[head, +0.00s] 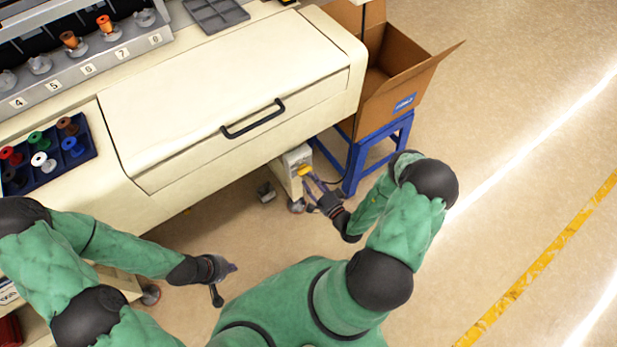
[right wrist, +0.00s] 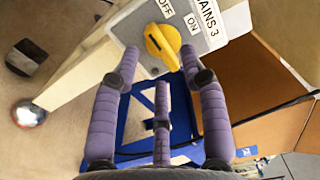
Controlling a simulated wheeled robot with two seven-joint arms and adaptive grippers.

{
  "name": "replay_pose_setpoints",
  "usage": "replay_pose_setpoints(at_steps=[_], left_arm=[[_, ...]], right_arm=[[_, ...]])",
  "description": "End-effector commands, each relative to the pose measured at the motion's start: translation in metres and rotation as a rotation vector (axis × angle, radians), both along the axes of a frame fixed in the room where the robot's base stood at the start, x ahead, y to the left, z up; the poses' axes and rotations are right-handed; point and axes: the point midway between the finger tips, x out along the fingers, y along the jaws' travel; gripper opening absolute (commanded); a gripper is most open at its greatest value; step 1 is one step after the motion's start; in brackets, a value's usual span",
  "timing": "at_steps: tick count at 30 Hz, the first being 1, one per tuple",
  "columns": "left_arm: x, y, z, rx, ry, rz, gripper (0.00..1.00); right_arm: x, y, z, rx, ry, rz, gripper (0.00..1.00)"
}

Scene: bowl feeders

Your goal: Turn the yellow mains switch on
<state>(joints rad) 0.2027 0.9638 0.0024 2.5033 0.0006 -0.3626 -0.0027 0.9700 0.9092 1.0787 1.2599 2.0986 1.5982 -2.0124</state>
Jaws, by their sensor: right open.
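The yellow mains switch (right wrist: 162,45) is a rotary knob on a grey box, beside a white label with OFF, ON and MAINS 3. Its narrow grip runs slanted, from upper left to lower right in the right wrist view. I cannot tell for sure which mark it points to. It also shows small in the head view (head: 304,171), on the box under the machine's right end. My right gripper (right wrist: 160,66) is open, its purple fingers spread around the knob's near side; contact is unclear. My left gripper (head: 226,277) hangs over the floor, away from the switch; its opening is unclear.
The cream machine with a black-handled drawer (head: 252,118) overhangs the switch box. A blue stool (head: 358,160) carrying an open cardboard box (head: 398,75) stands close on the right. A blue tray of coloured spools (head: 85,150) lies at left. The floor at right is clear.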

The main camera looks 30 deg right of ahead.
Motion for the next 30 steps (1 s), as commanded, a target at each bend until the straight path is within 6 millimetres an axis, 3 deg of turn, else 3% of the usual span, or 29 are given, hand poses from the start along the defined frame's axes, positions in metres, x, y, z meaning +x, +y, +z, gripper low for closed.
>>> replay_pose_setpoints(at_steps=[6,17,18,22,23,30], left_arm=[[0.000,0.000,-0.008,0.000,0.000,0.000,0.00],[0.000,0.000,-0.008,0.000,0.000,0.000,0.00],[0.000,0.000,-0.008,0.000,0.000,0.000,0.00],[0.000,0.000,-0.008,0.000,0.000,0.000,0.00],[0.000,0.000,-0.008,0.000,0.000,0.000,0.00],[0.000,0.000,-0.008,0.000,0.000,0.000,0.00]], right_arm=[[0.021,0.002,-0.001,0.000,0.000,0.002,0.44],[0.026,0.002,0.000,0.001,0.000,0.001,0.44],[0.026,0.002,0.000,0.001,0.000,0.001,0.41],[0.026,0.002,0.000,0.001,0.000,0.001,0.04],[0.026,0.002,0.000,0.001,0.000,0.001,0.00],[0.026,0.002,0.000,0.005,0.001,0.001,0.00]])
